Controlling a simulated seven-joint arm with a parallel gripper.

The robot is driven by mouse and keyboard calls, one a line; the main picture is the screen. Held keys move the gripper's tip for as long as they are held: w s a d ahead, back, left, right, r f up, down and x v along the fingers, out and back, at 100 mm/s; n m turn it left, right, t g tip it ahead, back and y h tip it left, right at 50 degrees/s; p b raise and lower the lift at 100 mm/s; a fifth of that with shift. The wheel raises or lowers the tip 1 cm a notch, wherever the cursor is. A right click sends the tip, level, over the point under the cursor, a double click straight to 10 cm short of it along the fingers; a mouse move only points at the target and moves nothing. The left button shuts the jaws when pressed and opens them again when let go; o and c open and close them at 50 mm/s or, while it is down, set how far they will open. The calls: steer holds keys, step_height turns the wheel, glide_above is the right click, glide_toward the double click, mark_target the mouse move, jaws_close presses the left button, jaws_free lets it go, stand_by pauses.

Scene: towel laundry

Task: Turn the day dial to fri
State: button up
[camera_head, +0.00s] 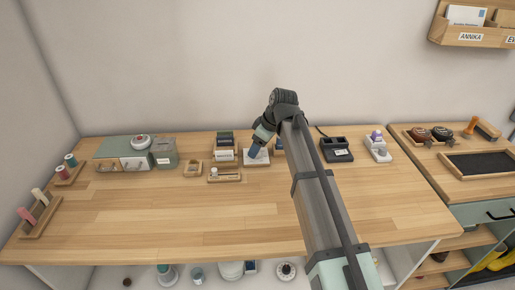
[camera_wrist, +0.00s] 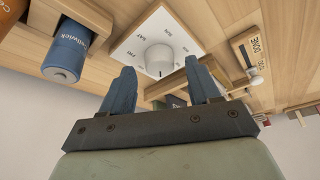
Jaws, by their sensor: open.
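The day dial is a white square plate with a round white knob (camera_wrist: 158,60) in the middle. Day labels are printed around the knob; "SAT" and what looks like "FRI" show in the wrist view, but most are small or upside down. I cannot tell which day the knob points to. In the head view the dial plate (camera_head: 259,161) lies on the table, partly hidden by my gripper (camera_head: 254,151). In the wrist view my gripper (camera_wrist: 163,78) is open and empty, its two blue-grey fingers spread on either side of the knob. I cannot tell whether they touch it.
The table front (camera_head: 200,215) is clear.

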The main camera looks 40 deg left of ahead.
steer(key=shift+a+f, duration=0.2)
steer(key=shift+f, duration=0.35)
steer(key=c, duration=1)
